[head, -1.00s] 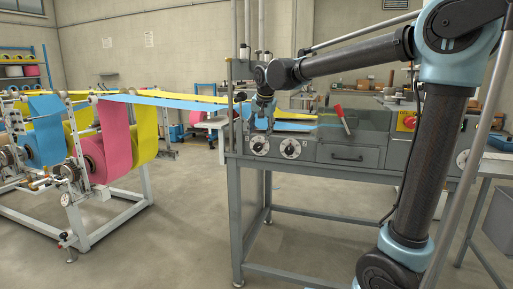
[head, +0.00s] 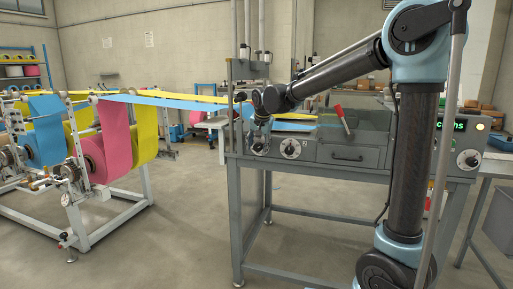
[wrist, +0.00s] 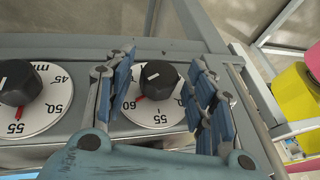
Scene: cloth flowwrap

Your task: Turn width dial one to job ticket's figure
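Width dial one (head: 259,147), a white dial with a black knob, is the left of two on the grey machine's front. My gripper (head: 258,136) is at it and partly covers it. In the wrist view, my gripper (wrist: 161,62) is open, with its blue-padded fingers on either side of the knob of dial one (wrist: 155,80). A gap shows beside the knob. The red pointer lies near 60, towards 55. The second dial (head: 291,149) also shows in the wrist view (wrist: 45,122), its red pointer near 55. I cannot make out a job ticket.
A drawer (head: 348,155) and a red-handled lever (head: 342,118) are right of the dials. A partly hidden green-lettered display (head: 468,125) is at the machine's right. Pink, blue and yellow webs (head: 118,135) run from a roll stand on the left.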

